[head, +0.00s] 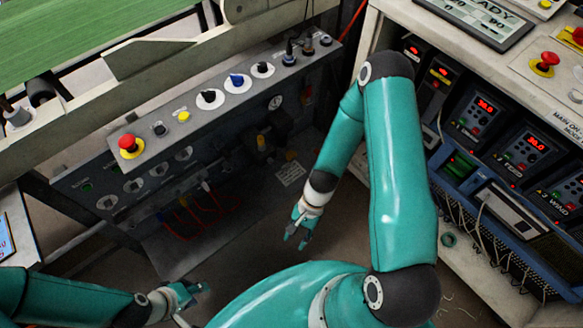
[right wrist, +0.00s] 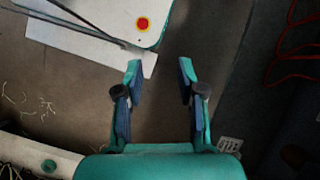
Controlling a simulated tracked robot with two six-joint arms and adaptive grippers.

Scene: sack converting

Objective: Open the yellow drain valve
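Small yellow parts show on the dark pneumatic panel under the control rail in the head view: one yellow part (head: 261,142) beside a dark cylinder, and a smaller orange-yellow one (head: 291,155) to its right. I cannot tell which is the drain valve or how its handle is turned. My right gripper (head: 298,236) hangs below and in front of the panel, apart from it. The right wrist view shows its two fingers (right wrist: 160,78) spread with nothing between them. My left gripper (head: 196,291) is low at the bottom left, away from the panel; its opening is unclear.
The control rail with a red stop button (head: 130,143) and dark knobs overhangs the panel. Red hoses (head: 200,218) hang lower left, and also show in the right wrist view (right wrist: 296,50). An instrument cabinet (head: 466,205) stands at right. Floor between is clear.

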